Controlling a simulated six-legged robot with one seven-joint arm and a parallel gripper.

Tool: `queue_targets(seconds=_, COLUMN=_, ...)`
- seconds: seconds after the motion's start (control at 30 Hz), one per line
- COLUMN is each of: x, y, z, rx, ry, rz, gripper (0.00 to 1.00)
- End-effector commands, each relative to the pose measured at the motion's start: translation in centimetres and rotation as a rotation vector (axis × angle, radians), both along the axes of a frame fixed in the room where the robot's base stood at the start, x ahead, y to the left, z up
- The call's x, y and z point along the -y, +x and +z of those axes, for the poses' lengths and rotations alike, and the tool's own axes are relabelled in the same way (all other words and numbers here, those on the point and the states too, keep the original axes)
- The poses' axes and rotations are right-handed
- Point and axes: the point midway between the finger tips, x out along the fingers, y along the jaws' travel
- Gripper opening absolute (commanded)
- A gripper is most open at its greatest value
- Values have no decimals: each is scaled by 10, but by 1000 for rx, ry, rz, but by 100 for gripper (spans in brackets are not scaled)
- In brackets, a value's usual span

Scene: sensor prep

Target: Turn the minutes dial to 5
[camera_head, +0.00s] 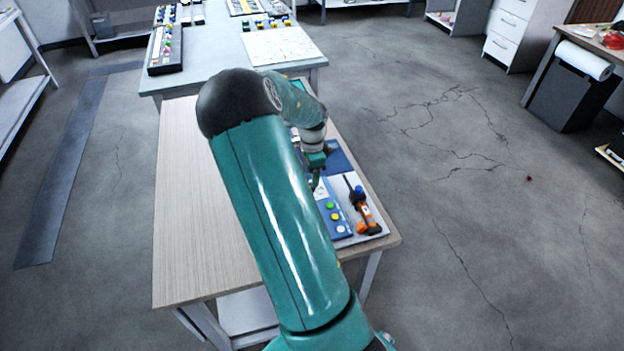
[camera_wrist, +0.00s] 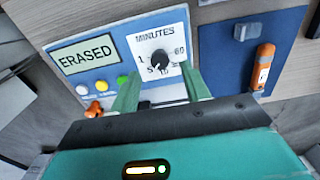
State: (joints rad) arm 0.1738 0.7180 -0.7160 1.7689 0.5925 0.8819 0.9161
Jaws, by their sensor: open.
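The minutes dial (camera_wrist: 160,58) is a small black round knob on a white plate labelled MINUTES, with 1, 5, 10 and 60 around it. It sits on a blue panel (camera_wrist: 118,50), next to a display (camera_wrist: 86,55) reading ERASED. I cannot tell clearly which number the knob's mark points to. My gripper (camera_wrist: 161,70) is open, with its two green fingers on either side below the dial. I see no contact with the knob. In the head view my gripper (camera_head: 316,178) is over the panel (camera_head: 327,204), and my arm hides much of the panel, including the dial.
The wooden table (camera_head: 185,205) is bare on the left.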

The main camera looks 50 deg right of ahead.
Motion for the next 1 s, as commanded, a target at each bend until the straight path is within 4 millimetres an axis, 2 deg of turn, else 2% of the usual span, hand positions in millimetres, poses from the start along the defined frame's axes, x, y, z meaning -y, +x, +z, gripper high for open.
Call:
queue_targets(seconds=0.03, x=0, y=2, z=13, rx=5, ry=-1, rz=1, gripper=47)
queue_targets(seconds=0.2, x=0, y=1, z=52, rx=4, ry=0, rz=1, gripper=47)
queue_targets(seconds=0.43, x=0, y=0, z=92, rx=3, ry=-1, rz=0, gripper=47)
queue_targets(seconds=0.6, x=0, y=0, z=104, rx=0, ry=0, rz=0, gripper=47)
queue_targets(seconds=1.0, x=0, y=0, z=104, rx=0, ry=1, rz=-1, gripper=47)
